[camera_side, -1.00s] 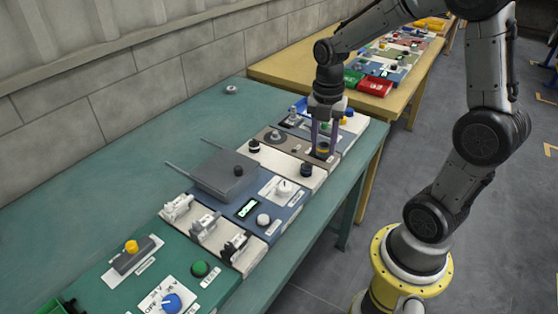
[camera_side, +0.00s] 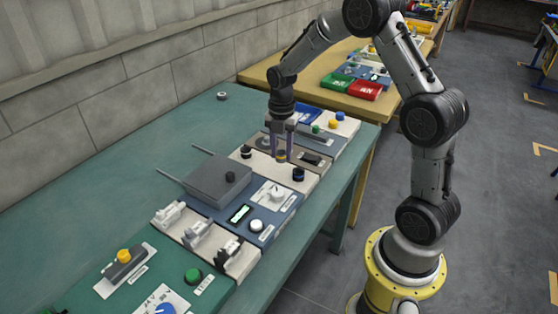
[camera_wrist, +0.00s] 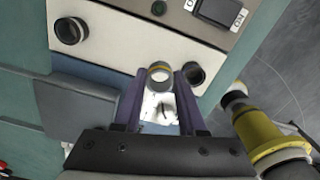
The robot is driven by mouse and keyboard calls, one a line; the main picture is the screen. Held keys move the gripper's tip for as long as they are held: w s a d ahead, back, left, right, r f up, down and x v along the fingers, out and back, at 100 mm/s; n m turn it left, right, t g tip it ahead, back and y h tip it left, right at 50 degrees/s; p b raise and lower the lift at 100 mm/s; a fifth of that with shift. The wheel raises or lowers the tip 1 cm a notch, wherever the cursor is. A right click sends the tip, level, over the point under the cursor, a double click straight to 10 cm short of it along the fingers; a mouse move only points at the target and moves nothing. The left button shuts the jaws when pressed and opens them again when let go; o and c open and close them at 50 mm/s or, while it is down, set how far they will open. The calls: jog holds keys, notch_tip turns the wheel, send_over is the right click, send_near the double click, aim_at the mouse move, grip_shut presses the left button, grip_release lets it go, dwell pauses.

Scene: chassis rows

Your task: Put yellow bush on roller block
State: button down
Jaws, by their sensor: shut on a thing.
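My gripper (camera_side: 281,157) is shut on the yellow bush (camera_side: 281,154), a short ring with a yellow band. In the wrist view the bush (camera_wrist: 160,70) sits between the two purple fingertips (camera_wrist: 159,78), its round opening facing the camera. The gripper is above a white block (camera_side: 264,163), seemingly the roller block, which carries a dark round post at each end (camera_side: 246,151) (camera_side: 298,174). The bush is between the posts as seen from the side; whether it touches the block I cannot tell.
A grey box (camera_side: 217,178) on a blue panel stands left of the white block. A grey-brown panel with a dark switch (camera_side: 312,158) lies on its other side. Clamps (camera_side: 198,233) and a green panel are nearer the camera.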

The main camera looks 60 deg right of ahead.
aim_at(279, 170)
jog(key=shift+w+d+f, duration=0.1)
jog(key=shift+w+f, duration=0.25)
jog(key=shift+f, duration=0.1)
jog(key=shift+w+f, duration=0.15)
jog(key=shift+f, duration=1.55)
jog(key=shift+f, duration=0.15)
jog(key=shift+c, duration=2.4)
grip_release()
